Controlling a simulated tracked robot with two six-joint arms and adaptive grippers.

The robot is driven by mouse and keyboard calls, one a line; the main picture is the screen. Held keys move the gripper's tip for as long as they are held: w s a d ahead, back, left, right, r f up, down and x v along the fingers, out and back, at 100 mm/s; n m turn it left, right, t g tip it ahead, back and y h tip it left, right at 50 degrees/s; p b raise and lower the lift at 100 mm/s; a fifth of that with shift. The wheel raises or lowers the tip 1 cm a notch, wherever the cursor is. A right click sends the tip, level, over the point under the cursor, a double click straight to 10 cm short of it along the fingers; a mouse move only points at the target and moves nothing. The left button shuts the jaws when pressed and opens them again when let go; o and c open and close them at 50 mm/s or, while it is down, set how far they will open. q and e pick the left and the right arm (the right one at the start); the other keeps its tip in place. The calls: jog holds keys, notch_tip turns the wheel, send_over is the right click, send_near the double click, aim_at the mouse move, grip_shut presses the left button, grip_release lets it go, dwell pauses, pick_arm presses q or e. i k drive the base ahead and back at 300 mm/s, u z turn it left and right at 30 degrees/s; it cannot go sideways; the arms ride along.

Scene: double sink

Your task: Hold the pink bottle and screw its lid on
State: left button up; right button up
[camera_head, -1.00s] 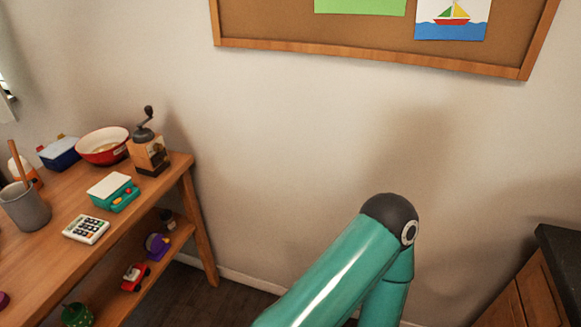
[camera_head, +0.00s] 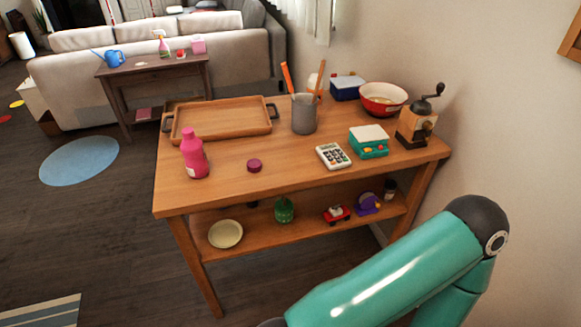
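The pink bottle (camera_head: 194,156) stands upright near the left end of the wooden table (camera_head: 292,190). A dark pink round lid (camera_head: 254,165) lies on the table to the right of the bottle, apart from it. The top of the bottle looks pink, and its opening is too small to make out. A teal arm link of mine fills the lower right of the view. Neither of my grippers is in view.
Behind the bottle is a wooden tray (camera_head: 222,119) with dark handles. A grey utensil cup (camera_head: 304,114), a calculator (camera_head: 333,156), a teal scale (camera_head: 369,141), a red bowl (camera_head: 383,98) and a coffee grinder (camera_head: 418,122) stand further right. Dark floor lies open in front.

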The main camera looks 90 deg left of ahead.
aim_at(191, 147)
jog(key=u, duration=0.15)
jog(key=i, duration=0.25)
jog(key=u, duration=1.35)
jog(key=k, duration=0.55)
jog(key=u, duration=0.95)
jog(key=i, duration=0.7)
jog(key=z, duration=0.05)
